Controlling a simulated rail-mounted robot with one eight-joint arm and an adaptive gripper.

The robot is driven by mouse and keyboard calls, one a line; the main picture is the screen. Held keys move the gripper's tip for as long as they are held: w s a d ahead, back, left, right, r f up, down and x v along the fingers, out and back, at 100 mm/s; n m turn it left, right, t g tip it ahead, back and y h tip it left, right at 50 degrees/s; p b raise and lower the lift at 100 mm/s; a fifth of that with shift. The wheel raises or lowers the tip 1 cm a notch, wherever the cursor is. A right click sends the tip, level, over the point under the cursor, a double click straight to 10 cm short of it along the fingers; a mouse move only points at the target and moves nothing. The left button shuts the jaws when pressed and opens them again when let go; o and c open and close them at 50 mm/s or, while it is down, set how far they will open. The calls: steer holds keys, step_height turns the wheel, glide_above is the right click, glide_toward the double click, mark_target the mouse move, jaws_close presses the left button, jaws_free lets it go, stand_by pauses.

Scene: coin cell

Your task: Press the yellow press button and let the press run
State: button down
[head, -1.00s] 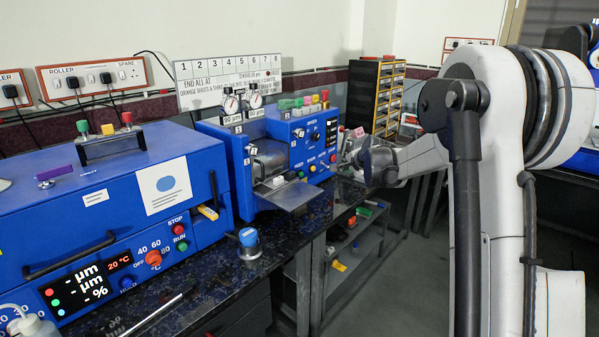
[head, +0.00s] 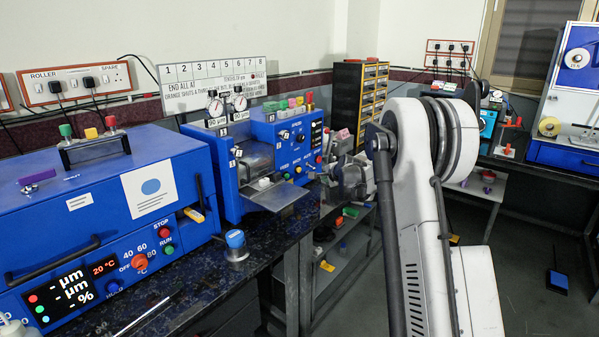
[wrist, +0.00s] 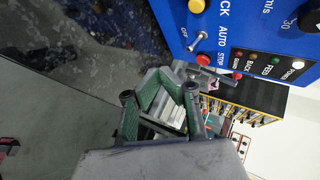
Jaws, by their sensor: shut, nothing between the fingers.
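My gripper (head: 350,178) is in front of the right end of the blue machine with two dial gauges (head: 228,165). It also shows in the wrist view (wrist: 161,92), where it is shut and empty, its green-padded fingers pointing towards the lower edge of that machine's panel. A yellow button (wrist: 196,6) shows at the top edge of the wrist view, above and apart from the fingers, with a label ending in "CK". A red STOP button (wrist: 203,59) is nearer the fingers. I cannot tell which machine is the press, and no button is clearly marked as its own.
A larger blue machine (head: 85,215) fills the left of the dark bench (head: 205,285). A blue-capped container (head: 235,245) stands at the bench's front. A drawer rack (head: 360,95) is behind my gripper. More equipment, including a blue-and-white cabinet (head: 575,105), stands at the far right.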

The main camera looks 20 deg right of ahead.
mark_target(299, 170)
steer(key=w+a, duration=0.4)
steer(key=w, duration=0.3)
steer(key=shift+w+p, duration=0.35)
steer(key=shift+a, duration=0.1)
stand_by(1.3)
steer(key=shift+w+a, duration=0.15)
steer(key=shift+w, duration=0.2)
